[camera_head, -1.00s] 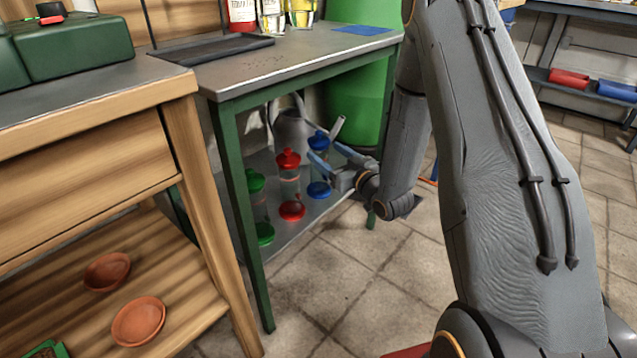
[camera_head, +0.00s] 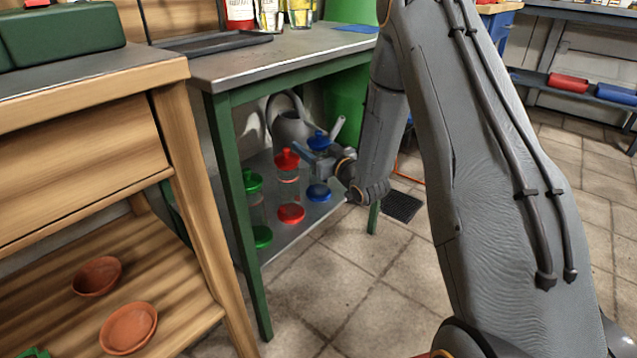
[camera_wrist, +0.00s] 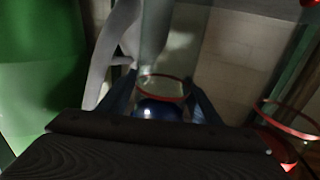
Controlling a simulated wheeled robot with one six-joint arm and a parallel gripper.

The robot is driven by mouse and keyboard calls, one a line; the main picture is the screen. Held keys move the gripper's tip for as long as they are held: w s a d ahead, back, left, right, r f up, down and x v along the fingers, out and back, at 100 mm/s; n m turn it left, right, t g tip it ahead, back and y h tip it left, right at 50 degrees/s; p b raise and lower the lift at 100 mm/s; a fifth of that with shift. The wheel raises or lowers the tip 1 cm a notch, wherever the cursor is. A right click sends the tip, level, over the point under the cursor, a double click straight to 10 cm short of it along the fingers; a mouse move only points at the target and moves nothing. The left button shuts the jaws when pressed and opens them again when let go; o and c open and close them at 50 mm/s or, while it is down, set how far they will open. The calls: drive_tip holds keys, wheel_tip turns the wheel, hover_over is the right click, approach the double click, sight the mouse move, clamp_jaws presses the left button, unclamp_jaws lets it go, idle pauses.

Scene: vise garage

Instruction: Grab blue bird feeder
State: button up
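The blue bird feeder (camera_head: 319,193) stands upright on the lower metal shelf, with a blue cap, a clear body and a blue base. My gripper (camera_head: 316,160) is at its upper body, just below the cap, and hides part of it. In the wrist view, the feeder's blue part (camera_wrist: 158,109) lies between the two fingers of my gripper (camera_wrist: 162,98), below a reddish ring. The fingers stand either side of the feeder and look apart from it. A red feeder (camera_head: 290,213) stands just left, and a green feeder (camera_head: 262,237) stands further left and nearer.
A grey watering can (camera_head: 290,127) is behind the feeders. The green table leg (camera_head: 238,215) and tabletop (camera_head: 290,58) frame the shelf. A wooden bench (camera_head: 85,130) with clay pots (camera_head: 128,328) is at left. The tiled floor in front is open.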

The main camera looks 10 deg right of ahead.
clamp_jaws()
drive_tip(key=shift+r, duration=0.1)
